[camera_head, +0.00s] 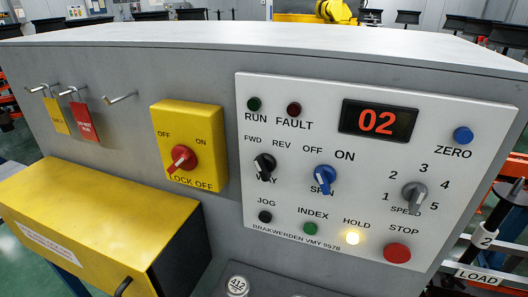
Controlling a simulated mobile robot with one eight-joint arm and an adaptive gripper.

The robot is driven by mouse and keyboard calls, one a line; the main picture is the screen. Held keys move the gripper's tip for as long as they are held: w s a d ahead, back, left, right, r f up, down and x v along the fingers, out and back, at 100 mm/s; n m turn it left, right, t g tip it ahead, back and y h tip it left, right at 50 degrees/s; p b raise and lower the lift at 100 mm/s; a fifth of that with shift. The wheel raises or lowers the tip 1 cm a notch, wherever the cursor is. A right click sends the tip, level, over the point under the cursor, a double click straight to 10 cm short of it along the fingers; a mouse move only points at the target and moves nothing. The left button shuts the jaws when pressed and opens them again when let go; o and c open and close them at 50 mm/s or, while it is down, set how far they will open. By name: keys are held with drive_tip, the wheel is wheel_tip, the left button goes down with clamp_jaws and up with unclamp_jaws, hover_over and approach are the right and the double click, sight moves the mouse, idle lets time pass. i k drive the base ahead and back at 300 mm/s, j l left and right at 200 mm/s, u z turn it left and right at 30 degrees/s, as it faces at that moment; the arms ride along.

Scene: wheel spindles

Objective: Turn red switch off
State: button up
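The red switch (183,158) is a rotary knob on a yellow plate (187,118) on the grey cabinet front. The plate reads OFF at upper left, ON at upper right and LOCK OFF below. The knob's grip lies on a slant from lower left to upper right, in line with the ON side. Its pointing end is too small to tell for sure. Nothing touches the switch. My gripper is not in view.
A white control panel (440,120) with knobs, buttons and a red "02" display (377,121) is right of the switch. Left are hooks with a yellow tag (56,117) and red tag (84,123). A yellow box (95,225) juts out below.

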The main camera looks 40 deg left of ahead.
sight(183, 157)
drive_tip(key=u, duration=2.25)
